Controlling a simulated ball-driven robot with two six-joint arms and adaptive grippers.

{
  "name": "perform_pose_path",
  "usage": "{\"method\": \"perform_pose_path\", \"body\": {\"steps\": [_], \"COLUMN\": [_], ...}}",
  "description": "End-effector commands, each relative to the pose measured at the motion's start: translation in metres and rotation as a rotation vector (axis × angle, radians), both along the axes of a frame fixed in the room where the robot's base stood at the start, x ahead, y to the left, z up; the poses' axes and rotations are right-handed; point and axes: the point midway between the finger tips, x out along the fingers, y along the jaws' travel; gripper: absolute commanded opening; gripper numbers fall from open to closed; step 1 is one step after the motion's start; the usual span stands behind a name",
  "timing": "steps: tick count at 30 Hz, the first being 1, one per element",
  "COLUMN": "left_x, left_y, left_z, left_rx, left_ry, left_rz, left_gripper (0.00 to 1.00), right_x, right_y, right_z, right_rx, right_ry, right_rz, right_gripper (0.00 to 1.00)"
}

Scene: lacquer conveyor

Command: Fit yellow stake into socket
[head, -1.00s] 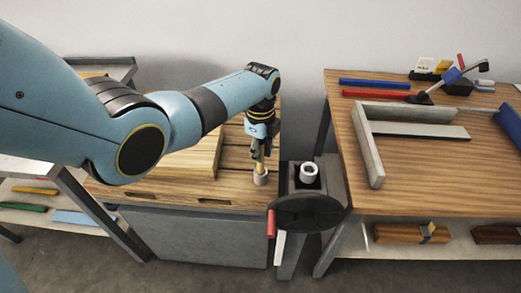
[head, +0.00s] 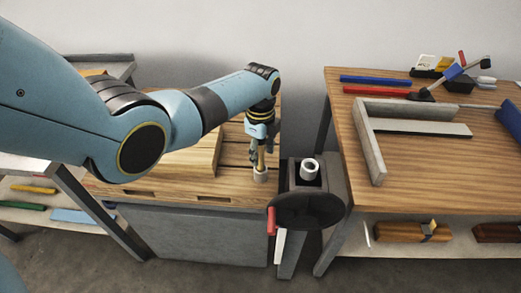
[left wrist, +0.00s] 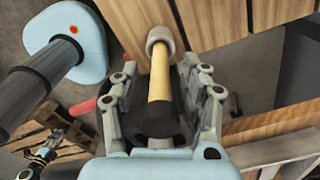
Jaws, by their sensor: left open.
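The yellow stake (left wrist: 160,78) stands between the fingers of my left gripper (left wrist: 159,85), which are spread apart with gaps on both sides. Its far end enters the pale ring-shaped socket (left wrist: 160,38); how deep it sits is hidden. In the head view the stake (head: 261,158) stands about upright in the socket (head: 260,174) at the front right of the wooden bench top. My left gripper (head: 260,150) is around it from above, open. A small blue and black gripper, seemingly my right one (left wrist: 45,155), shows low in the left wrist view, too small to read.
A dark post with a round plate (head: 306,211) and a white ring (head: 309,169) stands just right of the bench (head: 150,190). A wooden table (head: 440,185) with a grey frame, blue and red bars and tools is further right.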

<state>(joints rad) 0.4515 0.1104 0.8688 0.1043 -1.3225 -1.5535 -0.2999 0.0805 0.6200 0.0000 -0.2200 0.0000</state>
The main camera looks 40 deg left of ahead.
Motion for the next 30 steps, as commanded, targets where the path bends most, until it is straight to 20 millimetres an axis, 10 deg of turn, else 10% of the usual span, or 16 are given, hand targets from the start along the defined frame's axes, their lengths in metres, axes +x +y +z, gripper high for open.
{"method": "perform_pose_path", "body": {"steps": [21, 30], "left_x": [0.001, 0.0], "left_y": [0.0, 0.0], "left_z": [0.109, 0.12], "left_rx": [0.0, 0.0], "left_ry": [-0.002, 0.0], "left_rz": [0.0, 0.0], "left_gripper": [0.45, 0.45], "right_x": [0.0, 0.0], "right_y": [0.0, 0.001], "right_z": [0.0, 0.0], "right_rx": [0.001, 0.001], "right_ry": [0.0, 0.0], "right_rz": [0.0, 0.0], "right_gripper": [0.42, 0.42]}}
